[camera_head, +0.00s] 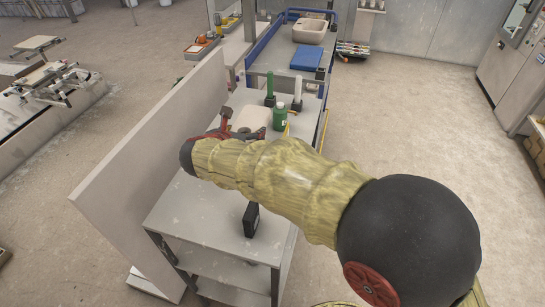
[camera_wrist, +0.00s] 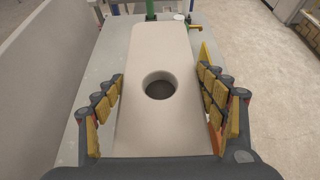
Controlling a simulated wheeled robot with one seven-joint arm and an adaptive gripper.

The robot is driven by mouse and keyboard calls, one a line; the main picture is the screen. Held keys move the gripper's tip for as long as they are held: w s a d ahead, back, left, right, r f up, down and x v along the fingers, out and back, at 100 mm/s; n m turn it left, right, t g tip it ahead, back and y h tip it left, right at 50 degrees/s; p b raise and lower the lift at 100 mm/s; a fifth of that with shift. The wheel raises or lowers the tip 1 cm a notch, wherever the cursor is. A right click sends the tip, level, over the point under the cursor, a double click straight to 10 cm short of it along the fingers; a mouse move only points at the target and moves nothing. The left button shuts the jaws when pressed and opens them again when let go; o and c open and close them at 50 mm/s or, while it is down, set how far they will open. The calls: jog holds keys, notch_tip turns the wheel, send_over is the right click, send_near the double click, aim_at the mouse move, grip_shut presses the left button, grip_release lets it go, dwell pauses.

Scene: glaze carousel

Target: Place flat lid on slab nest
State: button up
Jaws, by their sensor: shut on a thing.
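In the wrist view, a pale, flat, long piece with a round hole (camera_wrist: 158,125), which seems to be the flat lid, lies between the fingers of my gripper (camera_wrist: 160,85). The padded fingers are close along its two long edges. In the head view my gripper (camera_head: 222,127) is over the grey worktable, and the pale piece (camera_head: 252,118) shows partly behind it. The hole looks dark inside. I cannot pick out the slab nest as a separate thing; the pale piece and my arm cover much of the table.
A green bottle (camera_head: 280,117), a green post (camera_head: 270,90) and a white post (camera_head: 297,91) stand at the table's far end. A black block (camera_head: 251,220) stands at the near side. A tall pale panel (camera_head: 150,150) runs along the left. The table's near left (camera_head: 190,215) is clear.

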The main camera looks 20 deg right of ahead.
notch_tip(320, 180, down, 12)
jog(key=b, duration=0.4)
jog(key=shift+f+b, duration=0.25)
jog(key=shift+b, duration=0.15)
jog(key=shift+f, duration=0.15)
jog(key=o, duration=1.5)
jog(key=shift+f, duration=0.1)
jog(key=shift+o, duration=0.7)
jog(key=shift+r, duration=0.25)
jog(key=p+v, duration=0.3)
jog(key=v, duration=0.9)
jog(key=shift+f, duration=0.15)
